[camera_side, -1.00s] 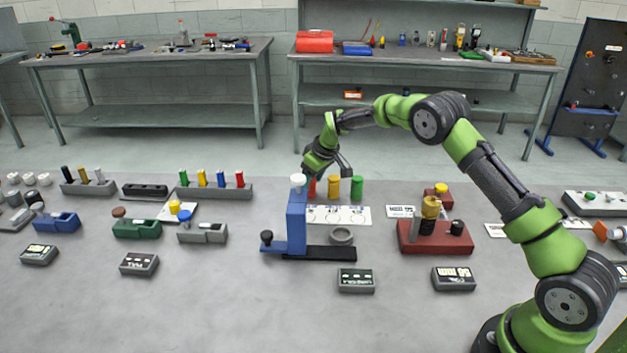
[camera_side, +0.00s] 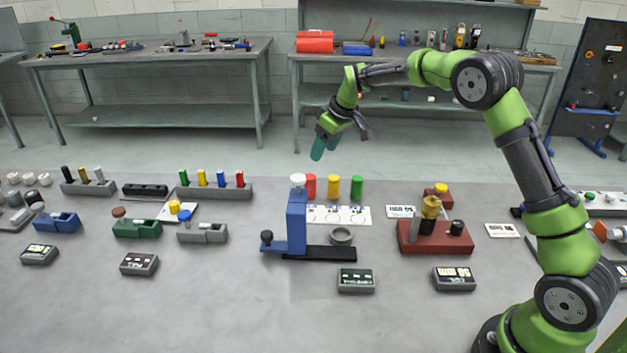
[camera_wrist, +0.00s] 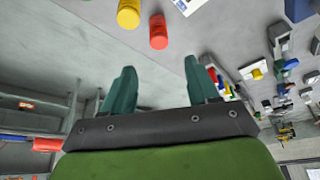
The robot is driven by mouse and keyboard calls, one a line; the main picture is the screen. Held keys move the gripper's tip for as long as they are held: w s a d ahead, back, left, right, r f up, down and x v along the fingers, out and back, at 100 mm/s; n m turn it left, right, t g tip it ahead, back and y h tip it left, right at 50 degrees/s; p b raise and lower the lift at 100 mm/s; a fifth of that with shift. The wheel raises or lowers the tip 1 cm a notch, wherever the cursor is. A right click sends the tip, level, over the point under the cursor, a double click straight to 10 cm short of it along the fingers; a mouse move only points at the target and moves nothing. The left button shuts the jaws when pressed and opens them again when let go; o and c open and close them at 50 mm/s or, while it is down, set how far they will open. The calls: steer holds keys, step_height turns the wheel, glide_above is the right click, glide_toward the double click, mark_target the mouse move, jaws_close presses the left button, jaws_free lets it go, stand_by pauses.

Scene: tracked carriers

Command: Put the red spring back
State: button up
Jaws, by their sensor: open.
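The red spring (camera_side: 311,186) looks like a plain red cylinder; no coils can be made out. It stands upright at the left end of a row, at the back edge of a white marked card (camera_side: 345,215), beside a yellow cylinder (camera_side: 333,188) and a green one (camera_side: 357,187). The blue post partly overlaps it. The wrist view also shows the red spring (camera_wrist: 158,32) and yellow cylinder (camera_wrist: 129,13). My gripper (camera_side: 325,147) is above and behind the row, tilted, clear of it. In the wrist view its teal fingers (camera_wrist: 160,78) are apart with nothing between them.
A blue post with a white cap (camera_side: 297,215) on a black base stands just in front of the row. A red block fixture (camera_side: 435,236) is to the right. A grey rack (camera_side: 212,190) with coloured pegs is left.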

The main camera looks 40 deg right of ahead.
steer(key=s+a+r+m, duration=0.1)
steer(key=s+a+r, duration=0.1)
steer(key=s+r, duration=0.3)
steer(key=s+a+r+m+t+y, duration=0.1)
steer(key=s+a+r, duration=0.25)
steer(key=s, duration=0.35)
steer(key=s+a+r+m, duration=0.1)
steer(key=s+a+r, duration=0.1)
steer(key=s+r, duration=0.35)
steer(key=s+a+f+m, duration=0.1)
steer(key=s+a+f, duration=0.1)
steer(key=s, duration=0.6)
steer(key=s+a+f+m+t, duration=0.1)
steer(key=s+f+m, duration=0.1)
steer(key=s, duration=0.7)
steer(key=shift+a+t, duration=0.3)
steer(key=shift+a, duration=0.05)
